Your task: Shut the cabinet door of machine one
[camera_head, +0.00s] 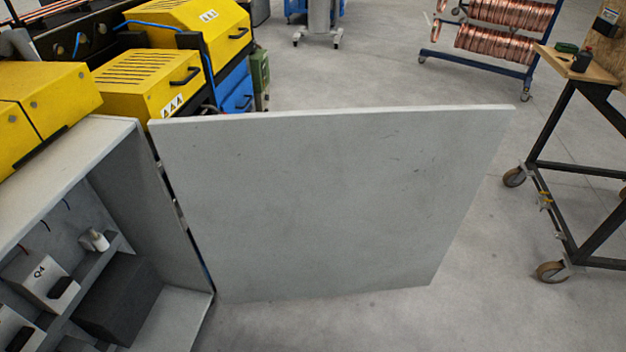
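The grey cabinet door (330,200) stands wide open in the middle of the head view. It is hinged at its left edge to the grey cabinet (165,215) and sticks out to the right over the floor. I see no handle on the visible face of the door. Neither of my grippers is in view.
Yellow machine housings (150,75) stand behind and left of the cabinet. A wheeled workbench (570,65) with a black frame is at the right. A rack of copper coils (490,30) stands at the back. The floor (530,305) between door and workbench is clear.

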